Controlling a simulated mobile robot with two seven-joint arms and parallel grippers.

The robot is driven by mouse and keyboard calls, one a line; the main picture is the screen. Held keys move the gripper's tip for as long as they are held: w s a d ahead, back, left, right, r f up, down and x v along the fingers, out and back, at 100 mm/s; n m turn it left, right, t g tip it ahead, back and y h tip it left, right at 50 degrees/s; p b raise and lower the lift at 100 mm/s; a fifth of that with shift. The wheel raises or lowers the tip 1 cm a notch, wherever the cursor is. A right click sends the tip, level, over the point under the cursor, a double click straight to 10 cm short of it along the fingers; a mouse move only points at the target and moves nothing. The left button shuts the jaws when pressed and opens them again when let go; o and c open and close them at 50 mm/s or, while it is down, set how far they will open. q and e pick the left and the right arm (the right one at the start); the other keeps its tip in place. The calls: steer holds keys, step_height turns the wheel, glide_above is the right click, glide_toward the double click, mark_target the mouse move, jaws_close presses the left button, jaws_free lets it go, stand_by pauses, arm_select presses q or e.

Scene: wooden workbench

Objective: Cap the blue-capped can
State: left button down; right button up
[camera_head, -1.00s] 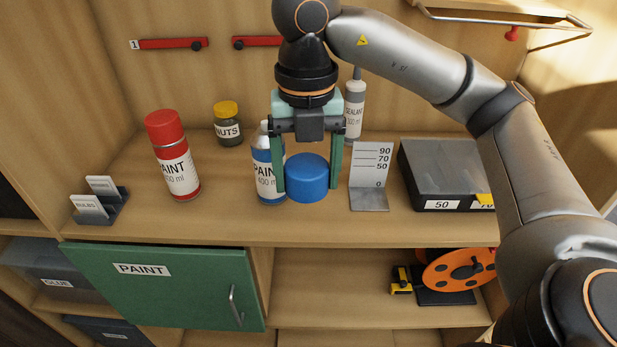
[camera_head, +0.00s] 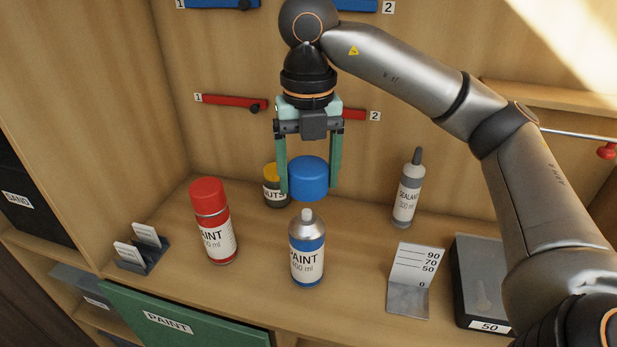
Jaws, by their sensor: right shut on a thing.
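The blue paint can (camera_head: 307,258) stands upright and uncapped on the bench, with its silver top and white nozzle showing. My right gripper (camera_head: 308,186) is shut on the blue cap (camera_head: 308,178), a finger on each side. In the picture the cap is just above the can's nozzle, with a small gap between them; the exact depth offset is hard to tell. My left gripper is not in view.
A red-capped paint can (camera_head: 214,222) stands left of the blue can. A nuts jar (camera_head: 275,186) is behind, partly hidden by my gripper. A sealant bottle (camera_head: 406,190), a scale stand (camera_head: 413,277) and a dark case (camera_head: 482,285) are to the right.

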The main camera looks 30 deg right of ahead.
mark_target(307, 220)
steer(key=shift+w+r, duration=0.1)
steer(key=shift+w, duration=0.15)
steer(key=shift+f+b, duration=0.9)
steer(key=shift+f, duration=0.45)
step_height(307, 220, down, 3)
steer(key=b, duration=0.2)
steer(key=shift+r+b, duration=0.2)
steer(key=shift+b, duration=0.1)
steer(key=shift+f+b, duration=1)
steer(key=shift+f, duration=0.4)
steer(key=shift+f, duration=0.25)
steer(key=o, duration=1.2)
steer(key=shift+c, duration=0.2)
steer(key=shift+r, duration=0.1)
